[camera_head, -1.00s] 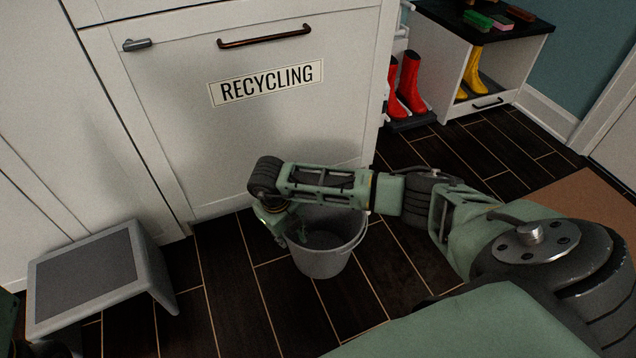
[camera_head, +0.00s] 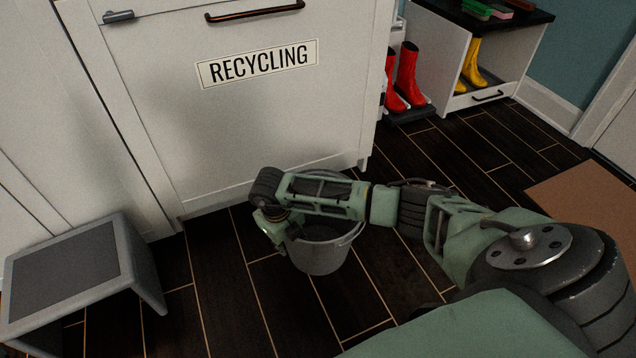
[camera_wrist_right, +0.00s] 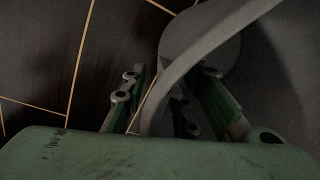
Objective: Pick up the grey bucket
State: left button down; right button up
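The grey bucket (camera_head: 318,258) stands upright on the dark floor in front of the recycling cabinet. My right forearm crosses over it and hides much of its opening. My right gripper (camera_head: 280,238) points down at the bucket's left side in the head view. In the right wrist view, the two fingers of the gripper (camera_wrist_right: 175,100) are apart. A curved grey band of the bucket (camera_wrist_right: 210,42), its rim or handle, runs between them. A gap shows beside the left finger; contact on the right side cannot be told. My left gripper is out of view.
The white cabinet marked RECYCLING (camera_head: 270,120) stands close behind the bucket. A grey step stool (camera_head: 75,265) is at the left. Red boots (camera_head: 405,78) and a shoe bench (camera_head: 447,60) are at the back right. A brown mat (camera_head: 590,205) lies at the right.

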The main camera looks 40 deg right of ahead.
jog(key=shift+f, duration=0.1)
grip_shut()
dwell(0.5)
